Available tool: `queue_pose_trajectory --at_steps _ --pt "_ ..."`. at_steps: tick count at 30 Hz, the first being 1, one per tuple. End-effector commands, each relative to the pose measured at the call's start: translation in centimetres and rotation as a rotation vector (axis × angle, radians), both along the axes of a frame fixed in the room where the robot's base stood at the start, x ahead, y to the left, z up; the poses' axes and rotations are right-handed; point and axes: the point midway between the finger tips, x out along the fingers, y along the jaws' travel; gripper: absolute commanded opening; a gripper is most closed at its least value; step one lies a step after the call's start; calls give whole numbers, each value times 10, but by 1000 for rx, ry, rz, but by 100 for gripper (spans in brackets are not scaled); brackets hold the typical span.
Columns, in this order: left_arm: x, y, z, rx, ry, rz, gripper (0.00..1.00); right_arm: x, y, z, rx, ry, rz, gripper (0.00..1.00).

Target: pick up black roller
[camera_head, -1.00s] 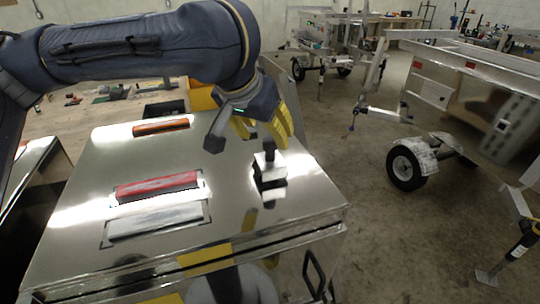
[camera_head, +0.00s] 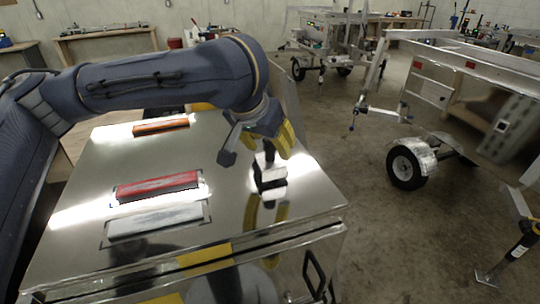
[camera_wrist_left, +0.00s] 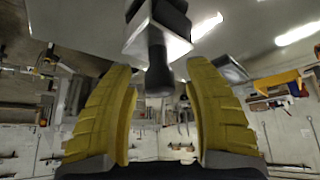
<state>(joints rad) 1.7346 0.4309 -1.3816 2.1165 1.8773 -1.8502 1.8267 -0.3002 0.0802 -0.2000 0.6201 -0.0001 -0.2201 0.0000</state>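The black roller (camera_head: 268,175) stands on the shiny metal box top, with a black upright handle and a pale lower part. My left gripper (camera_head: 280,142) is at its handle, coming in from behind. In the left wrist view, the roller's black handle (camera_wrist_left: 158,72) points in between the two yellow fingers of my left gripper (camera_wrist_left: 157,78), which are spread apart. A gap shows on each side of the handle, so the gripper is open and does not clasp it. My right gripper is in neither view.
The metal box top (camera_head: 100,175) is mirror-like. A red bar (camera_head: 157,187), a pale bar (camera_head: 155,220) and an orange bar (camera_head: 161,126) lie left of the roller. Trailers (camera_head: 460,75) stand right, across clear floor.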

Motion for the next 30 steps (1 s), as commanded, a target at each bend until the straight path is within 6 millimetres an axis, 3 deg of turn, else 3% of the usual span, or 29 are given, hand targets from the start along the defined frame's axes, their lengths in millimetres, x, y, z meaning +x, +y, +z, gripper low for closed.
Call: queue_pose_trajectory --at_steps 1,13,30 --pt "0 0 0 0 0 0 45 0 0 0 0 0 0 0" --pt "0 0 0 0 0 0 0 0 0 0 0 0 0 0" --pt "1 0 7 0 -2 1 0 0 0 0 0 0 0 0"
